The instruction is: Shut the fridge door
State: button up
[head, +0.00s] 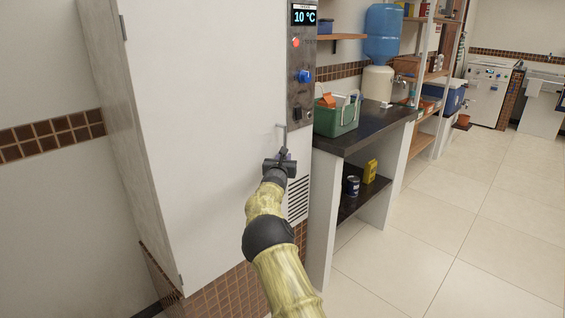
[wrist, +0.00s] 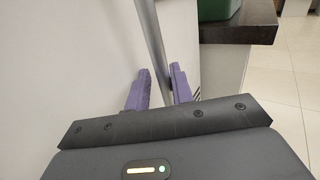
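The fridge is a tall white cabinet, and its broad white door (head: 205,110) fills the left half of the head view. The door looks flush or nearly flush with the body; I cannot tell whether a small gap is left. A thin grey vertical handle (head: 284,134) is on the door's right side and shows as a bar in the wrist view (wrist: 151,32). My gripper (head: 286,153) is at the handle's lower part. In the wrist view its purple fingers (wrist: 160,82) are apart, with the bar between them, close to the right finger. A firm grip is not visible.
A control panel (head: 302,62) reading 10 °C is right of the door. A dark-topped counter (head: 372,128) with a green caddy (head: 335,119) stands close on the right. Shelves (head: 425,78) are farther back. Tiled floor (head: 440,225) at the right is clear.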

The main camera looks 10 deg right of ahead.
jog(key=shift+a+r, duration=0.15)
jog(key=shift+a, duration=0.1)
jog(key=b+v, duration=0.2)
jog(key=v, duration=1.5)
jog(key=s+d+f+m+g+h, duration=0.1)
jog(key=s+d+f+m+g, duration=0.4)
jog(key=s+m, duration=0.4)
jog(key=s+d+f+m+g+h, duration=0.1)
jog(key=s+d+f+m+g, duration=0.45)
jog(key=s, duration=0.55)
jog(key=s+a+f+m+g+y, duration=0.1)
jog(key=s+a+m+y, duration=0.2)
jog(key=s+m, duration=0.35)
jog(key=s+a+m+g+y, duration=0.1)
jog(key=s+a+m+y, duration=0.3)
jog(key=s, duration=0.3)
jog(key=s+a+f+m+g+y, duration=0.1)
jog(key=s+a+m+g+y, duration=0.15)
jog(key=s+m, duration=0.35)
notch_tip(320, 180, up, 28)
jog(key=a+t+p, duration=0.1)
jog(key=p, duration=2.7)
jog(key=shift+s+f+m+h, duration=0.2)
jog(key=shift+s+m+h, duration=0.1)
jog(key=shift+s+h, duration=0.1)
